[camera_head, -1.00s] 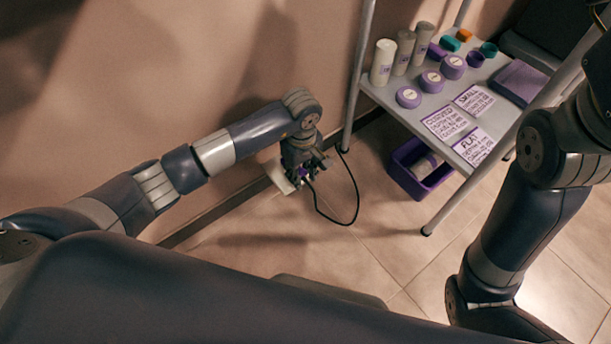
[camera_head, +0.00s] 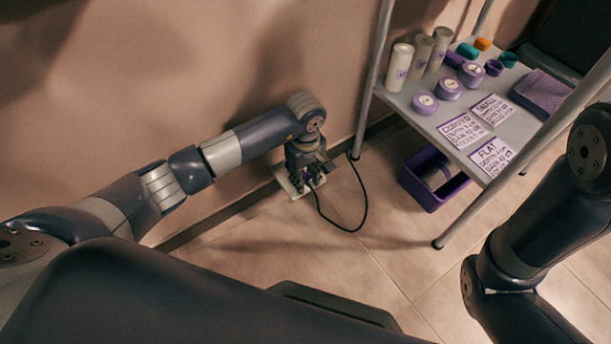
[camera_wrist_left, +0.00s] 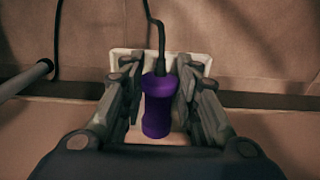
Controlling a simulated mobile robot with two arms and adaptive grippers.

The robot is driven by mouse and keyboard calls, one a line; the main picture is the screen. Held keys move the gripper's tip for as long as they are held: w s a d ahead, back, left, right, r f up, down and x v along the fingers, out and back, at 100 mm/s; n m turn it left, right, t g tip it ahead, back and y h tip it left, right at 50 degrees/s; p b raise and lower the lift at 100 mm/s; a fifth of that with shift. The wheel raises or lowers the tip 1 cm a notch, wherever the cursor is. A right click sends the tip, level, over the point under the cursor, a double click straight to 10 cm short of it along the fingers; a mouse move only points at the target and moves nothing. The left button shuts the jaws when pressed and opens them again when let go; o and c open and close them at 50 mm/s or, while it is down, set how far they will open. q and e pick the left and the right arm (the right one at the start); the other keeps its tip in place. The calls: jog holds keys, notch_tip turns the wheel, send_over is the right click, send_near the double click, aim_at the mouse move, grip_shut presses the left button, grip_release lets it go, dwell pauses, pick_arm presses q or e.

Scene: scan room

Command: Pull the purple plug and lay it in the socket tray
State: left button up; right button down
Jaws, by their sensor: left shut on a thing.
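The purple plug (camera_wrist_left: 157,105) sits between the fingers of my left gripper (camera_wrist_left: 158,70), which is shut on it. A black cord runs from the plug's far end. A shallow white tray-like piece (camera_wrist_left: 121,58) lies just beyond the fingertips. In the head view my left gripper (camera_head: 306,183) points down over this white piece (camera_head: 281,180), low by the wall, and mostly hides the plug. Whether the plug touches the white piece cannot be told. My right arm shows at the right, but its gripper is out of view.
The black cord (camera_head: 366,196) loops on the right of the gripper and rises towards a shelf leg. The grey shelf (camera_head: 417,117) carries tubes, round tubs and printed cards. A purple bin (camera_head: 431,198) stands on the floor below it. The floor in front is clear.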

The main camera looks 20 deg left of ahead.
pick_arm(q)
jog(key=o, duration=1.2)
jog(key=shift+c, duration=0.2)
notch_tip(320, 180, up, 12)
